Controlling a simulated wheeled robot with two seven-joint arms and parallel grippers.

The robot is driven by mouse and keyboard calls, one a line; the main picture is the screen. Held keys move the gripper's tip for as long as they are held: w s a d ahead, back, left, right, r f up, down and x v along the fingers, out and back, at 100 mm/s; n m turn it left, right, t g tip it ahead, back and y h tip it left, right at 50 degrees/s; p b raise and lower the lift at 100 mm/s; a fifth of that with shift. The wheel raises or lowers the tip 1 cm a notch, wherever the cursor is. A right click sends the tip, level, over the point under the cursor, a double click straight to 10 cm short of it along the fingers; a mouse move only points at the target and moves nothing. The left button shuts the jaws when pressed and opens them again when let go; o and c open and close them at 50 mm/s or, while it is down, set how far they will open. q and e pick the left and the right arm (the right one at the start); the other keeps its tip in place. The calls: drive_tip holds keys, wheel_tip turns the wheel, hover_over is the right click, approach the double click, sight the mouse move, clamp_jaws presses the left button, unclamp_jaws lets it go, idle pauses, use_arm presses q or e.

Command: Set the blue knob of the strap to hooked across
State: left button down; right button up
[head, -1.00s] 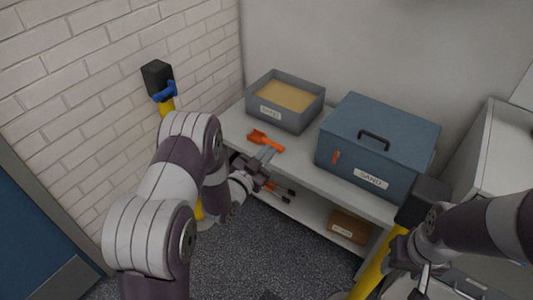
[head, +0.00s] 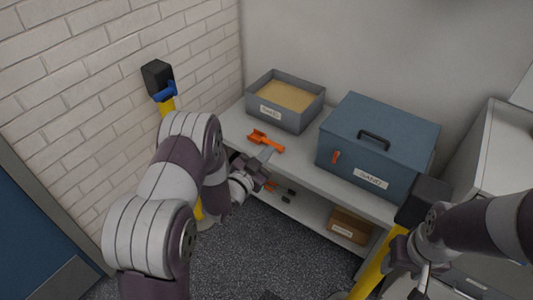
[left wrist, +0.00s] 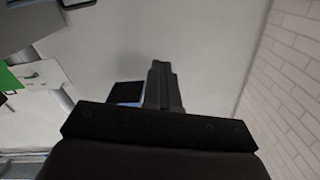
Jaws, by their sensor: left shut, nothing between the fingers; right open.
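The blue knob (head: 165,92) is on the black head (head: 157,75) of a yellow post at the left, against the brick wall. In the head view it sits at the lower right of that black head. My left gripper (head: 264,156) is out over the front edge of the bench, right of and apart from the post. In the left wrist view its fingers (left wrist: 162,88) are shut together and empty. A dark block with a blue edge (left wrist: 125,94) shows beside them, too unclear to name. My right gripper (head: 424,280) is open at the lower right, partly cut off.
The bench (head: 300,160) holds a sand tray (head: 270,121), an orange scoop (head: 265,141) and a blue sand box (head: 350,145). A brown box (head: 349,226) is on the lower shelf. A second yellow post with a black head (head: 425,196) stands at the right.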

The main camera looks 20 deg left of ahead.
idle(0.4)
use_arm(q)
drive_tip(key=c, duration=0.8)
unclamp_jaws()
drive_tip(key=shift+s, duration=0.1)
drive_tip(key=b+v, duration=0.1)
drive_tip(key=v, duration=1.1)
drive_tip(key=shift+s+r, duration=0.1)
drive_tip(key=shift+s, duration=0.15)
